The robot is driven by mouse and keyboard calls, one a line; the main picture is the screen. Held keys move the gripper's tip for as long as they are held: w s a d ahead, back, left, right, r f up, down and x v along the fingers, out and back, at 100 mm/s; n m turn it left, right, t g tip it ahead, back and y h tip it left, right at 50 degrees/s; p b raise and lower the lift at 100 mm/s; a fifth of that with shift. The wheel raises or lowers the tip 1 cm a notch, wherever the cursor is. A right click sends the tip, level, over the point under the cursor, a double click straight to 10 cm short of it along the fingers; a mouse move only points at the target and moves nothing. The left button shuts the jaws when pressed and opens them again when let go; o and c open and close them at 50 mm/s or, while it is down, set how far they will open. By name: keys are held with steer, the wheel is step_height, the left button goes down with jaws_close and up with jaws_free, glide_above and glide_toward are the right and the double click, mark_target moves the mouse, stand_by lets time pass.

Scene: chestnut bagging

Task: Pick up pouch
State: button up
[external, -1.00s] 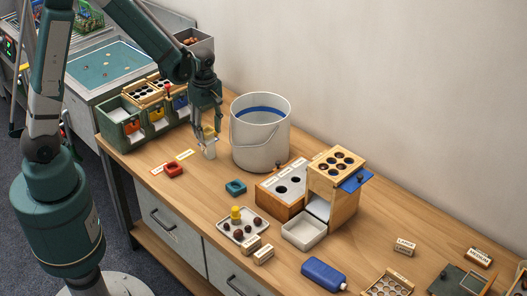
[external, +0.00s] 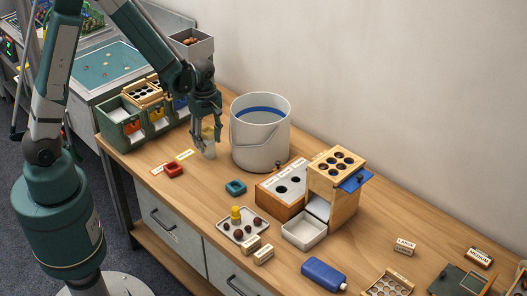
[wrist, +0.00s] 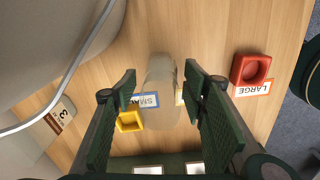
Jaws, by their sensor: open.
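The pouch is a pale, translucent upright shape. In the wrist view the pouch (wrist: 160,92) stands between my two fingers, with visible gaps at the sides. In the external view the pouch (external: 209,150) shows low between the fingers, just left of the bucket, partly hidden by them. My gripper (external: 207,138) is open around it, pointing down. In the wrist view my gripper (wrist: 158,84) has its green finger pads on either side of the pouch. I cannot tell whether either pad touches it.
The white bucket (external: 252,158) stands close on the right. A red holder (external: 174,170) and a teal holder (external: 235,188) sit nearby. The green bin rack (external: 122,135) is behind left. A yellow holder (wrist: 130,121) lies beside the left finger. Front table surface left of the tray (external: 262,222) is clear.

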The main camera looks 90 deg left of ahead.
steer(key=shift+f, duration=1.3)
steer(key=shift+c, duration=0.5)
steer(key=c, duration=0.9)
